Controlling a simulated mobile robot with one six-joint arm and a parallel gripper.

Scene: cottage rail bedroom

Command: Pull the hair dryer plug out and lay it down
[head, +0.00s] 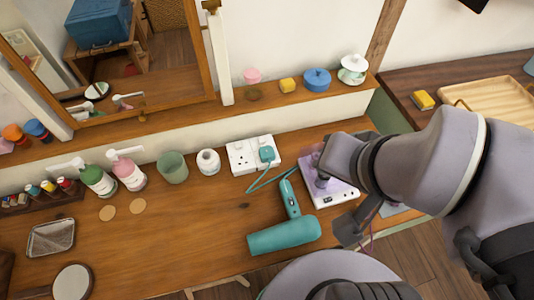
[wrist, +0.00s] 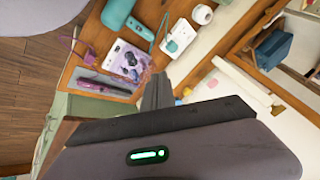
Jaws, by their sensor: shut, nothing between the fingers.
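The teal hair dryer plug (head: 267,154) sits in the right part of the white socket block (head: 240,158), with its teal cord looping down toward the dryer. The teal hair dryer (head: 284,236) lies on the wooden dressing table, its handle toward the socket. In the wrist view the plug (wrist: 172,46) is on the socket block (wrist: 183,32), beyond the fingertips. My gripper (wrist: 157,80) is shut and empty, apart from the plug.
A purple-and-white box (head: 338,192) stands beside the dryer, close to my arm. A raised shelf (head: 215,110) with small pots runs behind. The table's left middle (head: 190,220) is clear.

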